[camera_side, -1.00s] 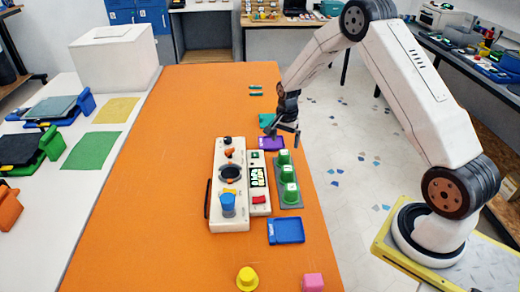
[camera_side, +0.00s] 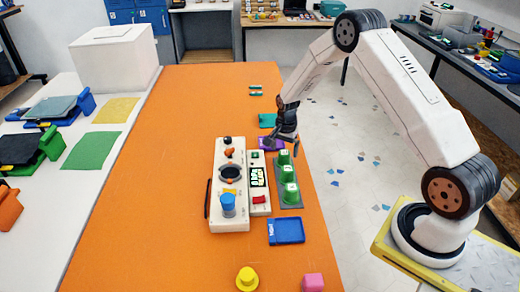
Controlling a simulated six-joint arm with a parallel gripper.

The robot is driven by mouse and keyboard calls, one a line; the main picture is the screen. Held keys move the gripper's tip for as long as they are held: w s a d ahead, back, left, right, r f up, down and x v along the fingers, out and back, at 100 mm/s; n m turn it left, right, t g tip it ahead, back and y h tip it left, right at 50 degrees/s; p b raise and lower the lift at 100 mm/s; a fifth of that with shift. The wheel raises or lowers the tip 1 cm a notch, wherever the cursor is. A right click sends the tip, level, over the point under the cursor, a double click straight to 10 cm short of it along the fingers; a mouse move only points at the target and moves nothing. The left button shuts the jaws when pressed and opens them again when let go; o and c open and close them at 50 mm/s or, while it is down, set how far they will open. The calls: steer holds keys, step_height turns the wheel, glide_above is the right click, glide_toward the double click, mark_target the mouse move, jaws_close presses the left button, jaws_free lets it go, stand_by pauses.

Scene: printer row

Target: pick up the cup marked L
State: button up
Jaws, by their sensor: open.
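Three green cups stand in a row on a grey rack (camera_side: 296,205): a far one (camera_side: 284,158), a middle one (camera_side: 288,174) and a near one (camera_side: 291,193). Pale marks show on the cups, but they are too small for me to read, so I cannot tell which is L. My gripper (camera_side: 285,143) is open and points down just beyond the far cup, seemingly above it. I see no cup between its fingers. I cannot tell the exact height gap.
A white machine (camera_side: 229,150) with a blue cup-like part (camera_side: 228,204) stands left of the rack. A purple tray (camera_side: 266,144) lies behind, partly hidden, and a blue tray (camera_side: 286,231) in front. A yellow hat-shaped piece (camera_side: 247,279) and pink block (camera_side: 313,283) lie nearest. The orange table's left side is clear.

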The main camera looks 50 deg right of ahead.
mark_target(284, 153)
steer(key=shift+f, duration=1.95)
steer(key=c, duration=1.3)
